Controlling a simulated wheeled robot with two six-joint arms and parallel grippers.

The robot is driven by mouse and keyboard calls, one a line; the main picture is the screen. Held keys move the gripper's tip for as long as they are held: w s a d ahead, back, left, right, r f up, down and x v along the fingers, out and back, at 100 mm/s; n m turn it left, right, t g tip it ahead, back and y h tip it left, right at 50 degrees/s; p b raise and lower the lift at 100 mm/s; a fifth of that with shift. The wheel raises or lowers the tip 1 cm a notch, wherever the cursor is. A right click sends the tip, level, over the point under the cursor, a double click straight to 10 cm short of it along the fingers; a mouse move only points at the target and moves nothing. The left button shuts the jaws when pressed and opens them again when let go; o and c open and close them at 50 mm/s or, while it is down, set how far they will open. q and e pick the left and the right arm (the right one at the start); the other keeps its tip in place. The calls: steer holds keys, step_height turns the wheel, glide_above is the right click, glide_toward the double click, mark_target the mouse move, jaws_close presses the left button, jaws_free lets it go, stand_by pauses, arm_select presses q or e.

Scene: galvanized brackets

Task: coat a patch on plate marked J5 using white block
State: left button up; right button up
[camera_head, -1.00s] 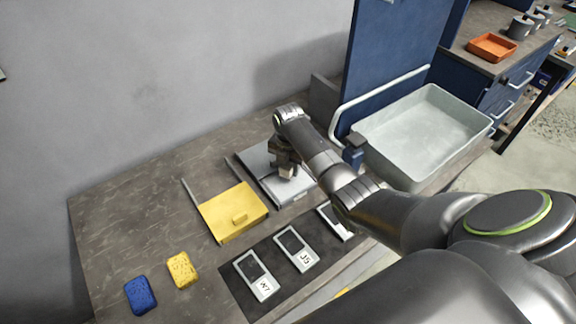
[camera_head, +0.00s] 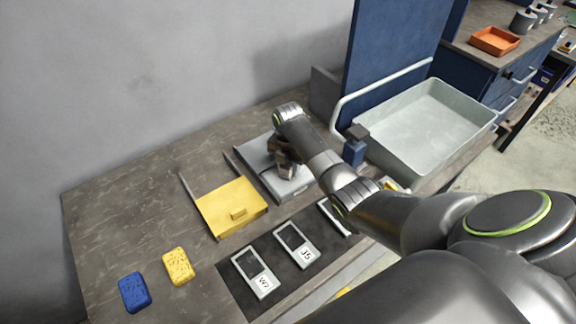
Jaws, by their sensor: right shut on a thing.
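The plate marked J5 (camera_head: 297,244) lies on a dark mat, the middle one of three light plates, with a dark patch in its upper part. My right gripper (camera_head: 285,166) points down over a light grey flat tray (camera_head: 262,158) behind the plates. It is shut on a small whitish block (camera_head: 286,173), partly hidden by the fingers. I cannot tell whether the block touches the tray. My left gripper is not in view.
The left plate (camera_head: 256,273) has a marking hard to read; my arm partly covers the right plate (camera_head: 333,216). A yellow tray (camera_head: 218,204) with a yellow block, a yellow sponge (camera_head: 178,266) and a blue sponge (camera_head: 135,292) lie left. A large grey basin (camera_head: 420,165) stands right.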

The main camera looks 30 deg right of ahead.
mark_target(288, 164)
steer(key=shift+f+b, duration=0.3)
steer(key=shift+f, duration=0.2)
stand_by(0.4)
steer(key=shift+s+f, duration=0.1)
stand_by(1.4)
step_height(288, 164, up, 7)
steer(key=p, duration=0.8)
stand_by(0.4)
